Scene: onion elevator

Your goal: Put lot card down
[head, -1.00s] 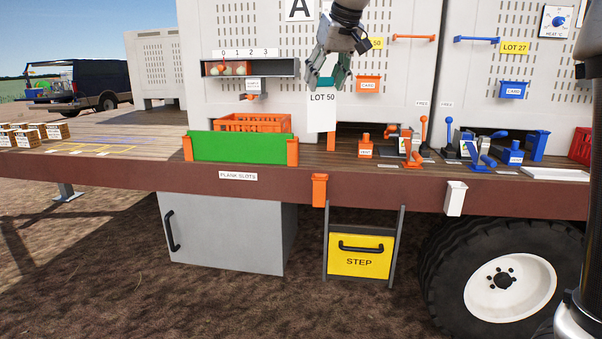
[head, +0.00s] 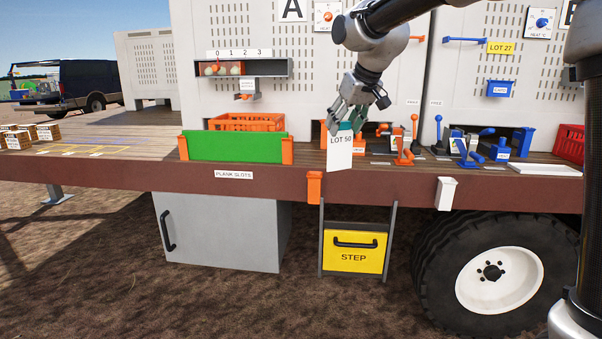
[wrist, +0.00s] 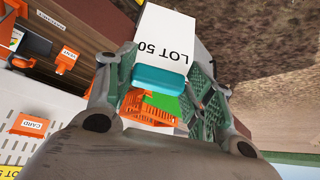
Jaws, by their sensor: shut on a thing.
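The white lot card (head: 340,157), printed "LOT 50", hangs upright from my gripper (head: 347,124). My gripper is shut on the card's teal top grip (wrist: 160,80), seen between the fingers in the wrist view. The card (wrist: 165,37) points away from the fingers there. In the head view the card is in front of the trailer deck, its lower end overlapping the deck's brown edge. I cannot tell whether it touches the deck. An orange card holder (wrist: 30,125) marked "CARD" shows at the left of the wrist view; my arm hides that area in the head view.
A green plank (head: 234,146) stands in orange slots left of the card, with an orange crate (head: 246,122) behind it. Orange levers (head: 404,145) and blue levers (head: 468,150) stand to the right. A white tray (head: 543,169) lies farther right.

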